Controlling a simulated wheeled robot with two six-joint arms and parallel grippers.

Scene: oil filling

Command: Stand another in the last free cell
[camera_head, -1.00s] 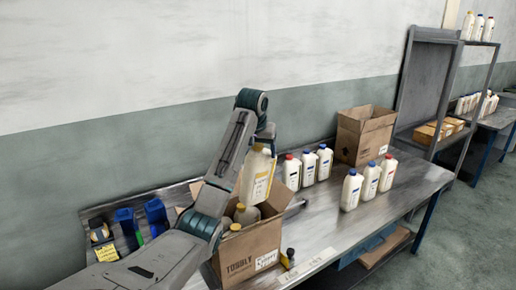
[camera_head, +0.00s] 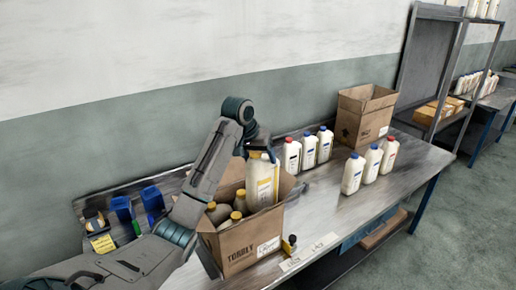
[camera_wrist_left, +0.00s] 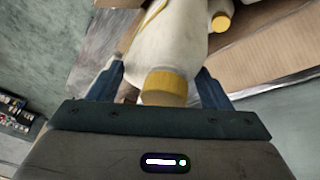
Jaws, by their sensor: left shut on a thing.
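My left gripper (camera_wrist_left: 165,85) is shut on a white bottle with a yellow label and a yellow cap. In the head view this bottle (camera_head: 262,182) is upright, its lower part down inside the open cardboard box (camera_head: 252,241) and hidden by the box's near wall. Several other yellow-capped bottles (camera_head: 221,213) stand in the box beside it. In the left wrist view the held bottle's cap (camera_wrist_left: 165,85) is between the blue fingers, and another yellow cap (camera_wrist_left: 221,23) shows beyond. The cell under the held bottle is hidden. My right gripper is not in view.
Several white bottles with red and blue caps (camera_head: 308,150) stand on the metal table (camera_head: 335,214) to the right. A second open cardboard box (camera_head: 365,117) stands behind them. Blue bins (camera_head: 123,209) stand at the left. A shelf rack (camera_head: 438,75) is beyond the table.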

